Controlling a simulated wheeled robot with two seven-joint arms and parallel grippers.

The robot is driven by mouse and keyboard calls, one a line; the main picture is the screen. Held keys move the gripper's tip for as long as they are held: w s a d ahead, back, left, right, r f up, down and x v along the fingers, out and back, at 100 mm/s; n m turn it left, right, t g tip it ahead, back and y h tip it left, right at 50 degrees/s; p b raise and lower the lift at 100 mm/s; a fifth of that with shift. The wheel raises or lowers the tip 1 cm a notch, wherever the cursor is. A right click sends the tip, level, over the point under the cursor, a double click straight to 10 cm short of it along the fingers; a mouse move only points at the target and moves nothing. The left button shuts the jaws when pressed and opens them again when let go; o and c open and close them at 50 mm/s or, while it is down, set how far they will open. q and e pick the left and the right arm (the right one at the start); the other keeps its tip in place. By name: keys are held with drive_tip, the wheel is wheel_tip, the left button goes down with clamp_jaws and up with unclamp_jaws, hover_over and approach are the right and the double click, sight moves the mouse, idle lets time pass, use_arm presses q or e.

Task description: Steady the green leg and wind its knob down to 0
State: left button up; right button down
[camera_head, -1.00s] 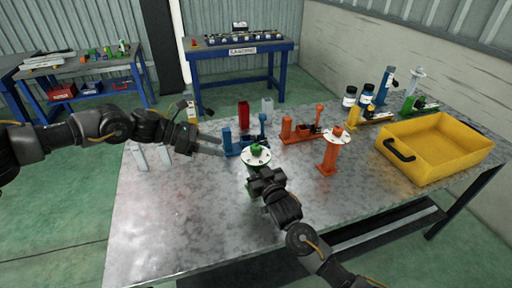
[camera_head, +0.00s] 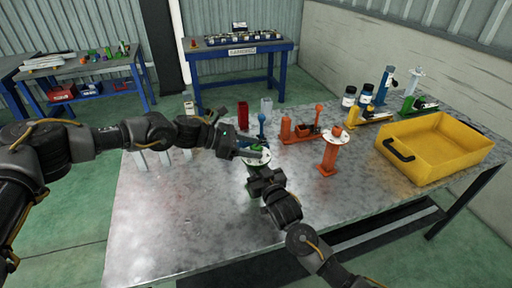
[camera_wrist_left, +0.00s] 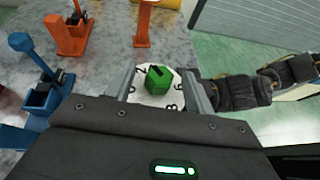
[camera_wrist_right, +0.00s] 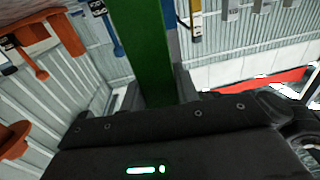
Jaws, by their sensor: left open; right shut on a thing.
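The green leg stands on the metal table, with a white numbered dial (camera_head: 257,161) on top. Its green knob (camera_wrist_left: 158,79) sits at the middle of the dial in the left wrist view. My left gripper (camera_wrist_left: 160,75) is open, with its fingers on either side of the knob and dial; I cannot tell whether they touch. My right gripper (camera_head: 254,184) is shut on the leg's green post (camera_wrist_right: 148,50), below the dial. In the head view my left gripper hides most of the knob.
An orange leg (camera_head: 329,154) with a dial stands to the right. Orange (camera_head: 303,129) and blue (camera_wrist_left: 38,95) lever devices stand behind. A yellow tray (camera_head: 435,148) is at the right. The table front is clear.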

use_arm(q)
drive_tip(key=shift+x, duration=0.85)
drive_tip(key=shift+c, duration=0.2)
drive_tip(key=c, duration=0.9)
